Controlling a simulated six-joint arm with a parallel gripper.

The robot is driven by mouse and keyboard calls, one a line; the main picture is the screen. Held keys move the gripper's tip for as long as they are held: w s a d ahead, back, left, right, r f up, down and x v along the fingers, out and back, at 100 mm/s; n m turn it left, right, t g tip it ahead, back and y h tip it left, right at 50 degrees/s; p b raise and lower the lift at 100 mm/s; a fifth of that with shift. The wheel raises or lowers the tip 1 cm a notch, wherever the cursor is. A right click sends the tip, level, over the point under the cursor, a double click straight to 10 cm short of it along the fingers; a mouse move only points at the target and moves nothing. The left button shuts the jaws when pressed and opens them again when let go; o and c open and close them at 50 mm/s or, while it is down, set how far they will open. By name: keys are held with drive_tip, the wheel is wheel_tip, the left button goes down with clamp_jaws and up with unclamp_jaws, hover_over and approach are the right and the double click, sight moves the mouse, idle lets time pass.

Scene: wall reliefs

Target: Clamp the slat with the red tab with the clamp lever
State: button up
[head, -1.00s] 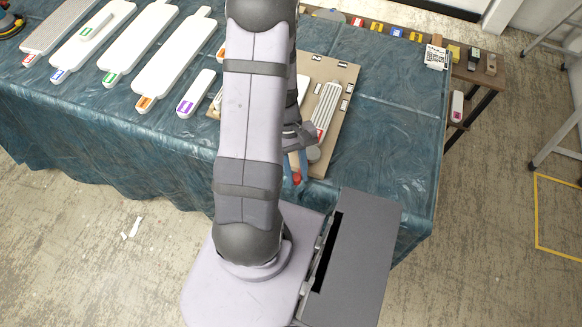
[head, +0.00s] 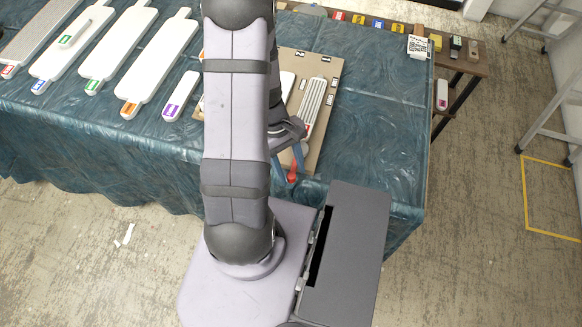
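A pale grooved slat (head: 314,98) lies on the brown board (head: 331,116), right of my arm. A small patch of its red tab (head: 308,128) shows at its near end, beside my gripper. My gripper (head: 287,168) is over the board's near edge, partly behind my arm. Its two blue fingers appear spread apart, with the red lever end (head: 292,178) between or just below them. I cannot tell whether they touch it. The rest of the lever is hidden. Another slat with a red tab (head: 8,72) lies at the table's far left.
Several white slats with coloured tabs, including a purple-tabbed one (head: 181,96), lie left of my arm. A wooden shelf (head: 460,62) with small coloured blocks runs behind the table. The blue cloth (head: 375,120) right of the board is mostly clear.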

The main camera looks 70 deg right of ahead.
drive_tip(key=shift+a, duration=0.15)
drive_tip(key=b+v, duration=0.1)
drive_tip(key=v, duration=0.6)
drive_tip(key=shift+r, duration=0.15)
drive_tip(key=shift+w, duration=0.2)
drive_tip(key=c, duration=0.7)
drive_tip(key=b, duration=0.1)
drive_tip(key=w+f, duration=0.1)
drive_tip(key=w+f+n+b, duration=0.1)
drive_tip(key=shift+w+d+h+b, duration=0.25)
drive_tip(key=shift+h+b, duration=0.05)
drive_tip(key=shift+b, duration=0.05)
clamp_jaws()
drive_tip(key=shift+n+h, duration=0.7)
drive_tip(key=w+d+b, duration=0.1)
drive_tip(key=w+d, duration=0.1)
drive_tip(key=w, duration=0.1)
drive_tip(key=w+b, duration=0.1)
drive_tip(key=w, duration=0.1)
drive_tip(key=shift+w+d+r+b, duration=0.1)
drive_tip(key=shift+w+d+b, duration=0.2)
drive_tip(key=shift+d, duration=0.1)
drive_tip(key=shift+n+g+y, duration=0.4)
drive_tip(key=shift+y, duration=0.1)
drive_tip(key=shift+s+a+r, duration=0.1)
drive_tip(key=shift+a+r, duration=0.15)
drive_tip(key=shift+r, duration=0.9)
drive_tip(key=shift+a+r, duration=0.25)
drive_tip(key=shift+r, duration=0.9)
